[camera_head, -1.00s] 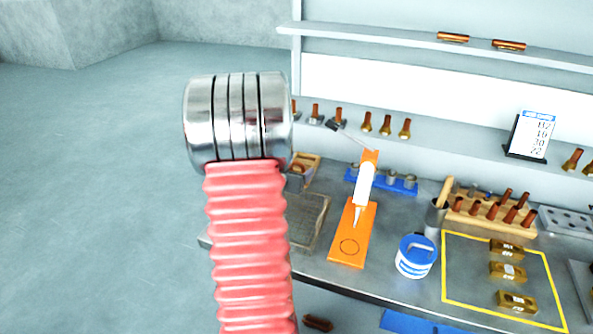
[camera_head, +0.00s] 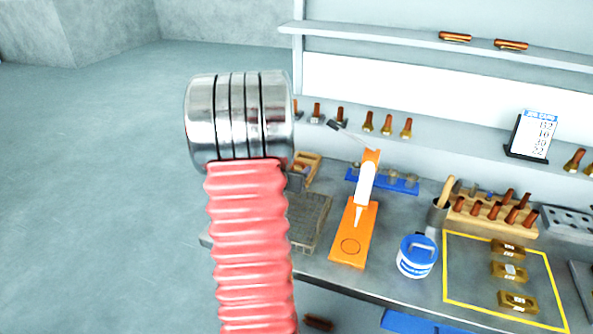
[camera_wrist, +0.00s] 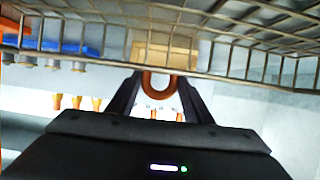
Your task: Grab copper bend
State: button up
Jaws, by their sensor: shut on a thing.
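A U-shaped copper bend (camera_wrist: 158,96) shows in the wrist view. My gripper (camera_wrist: 160,78) has its two dark fingers closed on either side of it. The bend's curve faces the gripper body. Behind the bend are a wooden block (camera_wrist: 165,50) and a wire mesh (camera_wrist: 255,45) across the top of that view. I cannot tell whether the bend touches either one. In the head view my arm hides the gripper and the bend.
On the bench are a grey mesh belt (camera_head: 312,222), a wooden holder (camera_head: 305,167), an orange stand (camera_head: 354,235), a blue-lidded tub (camera_head: 416,266) and a wooden rack (camera_head: 461,214) of copper pieces. Brass blocks lie inside a yellow outline (camera_head: 445,270). The floor at left is clear.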

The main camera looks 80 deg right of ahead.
notch_tip(320, 180, up, 10)
dwell(0.6)
dwell(0.4)
